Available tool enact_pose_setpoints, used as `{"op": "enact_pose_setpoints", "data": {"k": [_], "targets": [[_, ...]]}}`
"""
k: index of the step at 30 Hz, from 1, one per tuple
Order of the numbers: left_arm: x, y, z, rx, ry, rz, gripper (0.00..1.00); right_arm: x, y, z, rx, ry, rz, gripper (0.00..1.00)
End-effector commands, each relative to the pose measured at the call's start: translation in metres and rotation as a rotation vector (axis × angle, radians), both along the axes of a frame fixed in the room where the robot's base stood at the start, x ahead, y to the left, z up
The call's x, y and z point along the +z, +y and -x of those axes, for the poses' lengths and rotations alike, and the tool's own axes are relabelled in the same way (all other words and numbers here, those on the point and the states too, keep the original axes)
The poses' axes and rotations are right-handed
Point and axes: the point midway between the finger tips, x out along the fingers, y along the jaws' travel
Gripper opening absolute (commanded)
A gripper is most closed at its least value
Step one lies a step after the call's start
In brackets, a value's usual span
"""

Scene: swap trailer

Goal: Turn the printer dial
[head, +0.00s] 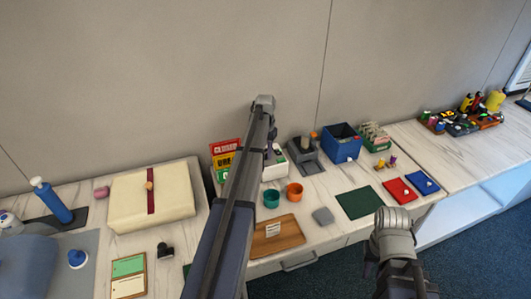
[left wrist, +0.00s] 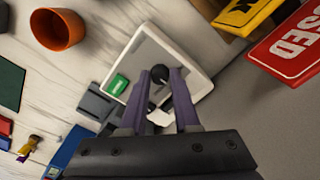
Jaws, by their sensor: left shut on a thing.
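The printer (left wrist: 186,48) is a white box with a grey top and a green patch (left wrist: 118,84), seen tilted in the left wrist view. Its dial (left wrist: 159,75) is a small round black knob on that top. My left gripper (left wrist: 162,71) has its two purple-grey fingers on either side of the dial and is shut on it.
Red and yellow signs (head: 226,150) stand left of the printer. A grey device (head: 306,160) and a blue bin (head: 342,143) stand to its right. A teal cup (head: 271,198) and an orange cup (head: 295,193) sit in front. A dark green mat (head: 358,203) lies bare.

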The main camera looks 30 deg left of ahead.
Motion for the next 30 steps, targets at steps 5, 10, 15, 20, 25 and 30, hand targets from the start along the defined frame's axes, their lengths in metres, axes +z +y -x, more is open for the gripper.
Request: {"op": "enact_pose_setpoints", "data": {"k": [5, 10, 15, 20, 25, 30], "targets": [[0.0, 0.0, 0.0001, 0.0, 0.0, 0.0, 0.0, 0.0, 0.0, 0.0, 0.0, 0.0, 0.0, 0.3], [0.0, 0.0, 0.0001, 0.0, 0.0, 0.0, 0.0, 0.0, 0.0, 0.0, 0.0, 0.0, 0.0, 0.3], [0.0, 0.0, 0.0001, -0.005, 0.0, 0.0, 0.0, 0.0, 0.0, 0.0, 0.0, 0.0, 0.0, 0.3], [0.0, 0.0, 0.0001, -0.042, 0.0, 0.0, 0.0, 0.0, 0.0, 0.0, 0.0, 0.0, 0.0, 0.3], [0.0, 0.0, 0.0001, -0.141, 0.0, 0.0, 0.0, 0.0, 0.0, 0.0, 0.0, 0.0, 0.0, 0.3], [0.0, 0.0, 0.0001, -0.286, 0.0, 0.0, 0.0, 0.0, 0.0, 0.0, 0.0, 0.0, 0.0, 0.3]]}}
